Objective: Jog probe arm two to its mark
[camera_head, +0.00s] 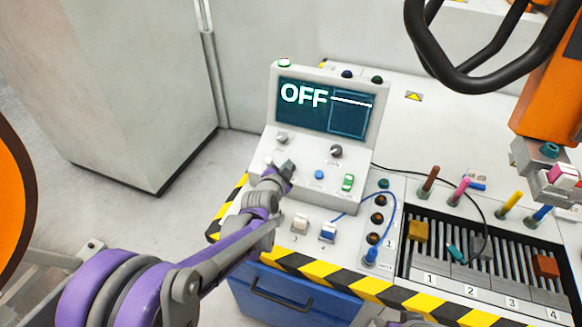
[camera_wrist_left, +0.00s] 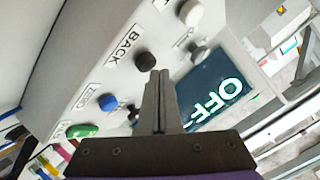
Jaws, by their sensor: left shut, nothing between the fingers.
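The control console (camera_head: 255,215) has a dark screen (camera_head: 350,105) reading OFF. Its row of buttons holds a white one (camera_wrist_left: 190,12), a black one (camera_wrist_left: 145,62) by a BACK label, a blue one (camera_head: 319,174) and a green rocker (camera_head: 348,183). My left gripper (camera_head: 287,168) is shut and empty over this row and hides the black button in the head view. In the left wrist view, its fingertips (camera_wrist_left: 158,75) point close beside the black button; contact is unclear. Slots labelled 1 to 4 lie right; a teal piece (camera_head: 457,252) sits near slot 2.
Two knobs, one grey (camera_head: 282,138) and one black (camera_head: 337,151), stand above the buttons. A blue plug (camera_head: 371,255) and cable loop lie right of two switches. Coloured pegs stand behind the slots. A black tubular handle (camera_head: 470,85) overhangs the upper right.

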